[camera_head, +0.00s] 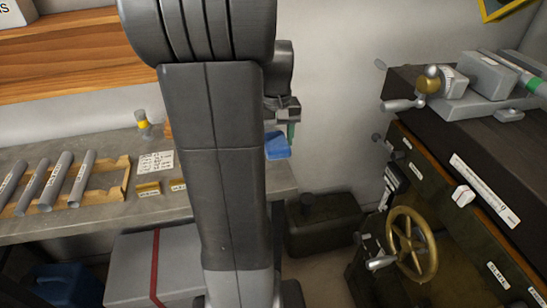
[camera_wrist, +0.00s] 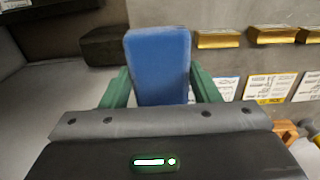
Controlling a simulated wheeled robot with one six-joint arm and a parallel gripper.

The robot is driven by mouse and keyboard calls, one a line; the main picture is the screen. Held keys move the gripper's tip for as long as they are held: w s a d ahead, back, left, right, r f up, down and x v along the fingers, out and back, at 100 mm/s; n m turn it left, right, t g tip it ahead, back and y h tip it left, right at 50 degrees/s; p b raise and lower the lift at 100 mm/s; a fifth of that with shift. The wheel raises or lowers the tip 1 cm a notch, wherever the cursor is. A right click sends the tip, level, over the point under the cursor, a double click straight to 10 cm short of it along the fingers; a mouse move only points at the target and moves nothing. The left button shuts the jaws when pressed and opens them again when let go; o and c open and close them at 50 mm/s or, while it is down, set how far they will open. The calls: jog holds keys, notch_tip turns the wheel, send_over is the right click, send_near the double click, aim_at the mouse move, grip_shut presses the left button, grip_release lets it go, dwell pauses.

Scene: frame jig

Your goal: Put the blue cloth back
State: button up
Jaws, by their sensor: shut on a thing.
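My gripper (camera_head: 283,133) is shut on the blue cloth (camera_head: 277,147), near the right end of the grey bench. In the wrist view the cloth (camera_wrist: 158,65) looks like a folded, flat blue block between my green fingers (camera_wrist: 160,90), standing out beyond their tips. The head view does not clearly show how far the cloth is above the bench. My own arm hides part of the bench and the upper part of the gripper.
The grey bench (camera_head: 170,215) carries a wooden rack (camera_head: 118,186) of grey tubes, a note card (camera_head: 156,162) and a yellow-banded bottle (camera_head: 143,124). A dark box (camera_head: 325,222) stands on the floor. A machine with a brass handwheel (camera_head: 412,245) is at right. Gold blocks (camera_wrist: 218,38) show in the wrist view.

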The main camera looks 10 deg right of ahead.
aim_at(275, 170)
notch_tip(275, 170, down, 8)
jog(key=shift+r+b, duration=0.1)
jog(key=shift+b, duration=0.2)
jog(key=o, duration=0.9)
notch_tip(275, 170, up, 12)
jog(key=shift+p, duration=0.6)
notch_tip(275, 170, down, 12)
jog(key=shift+s+f+b, duration=0.1)
jog(key=shift+f+b, duration=0.1)
jog(key=shift+b, duration=0.45)
notch_tip(275, 170, up, 8)
jog(key=shift+r+p, duration=0.1)
jog(key=shift+p, duration=0.3)
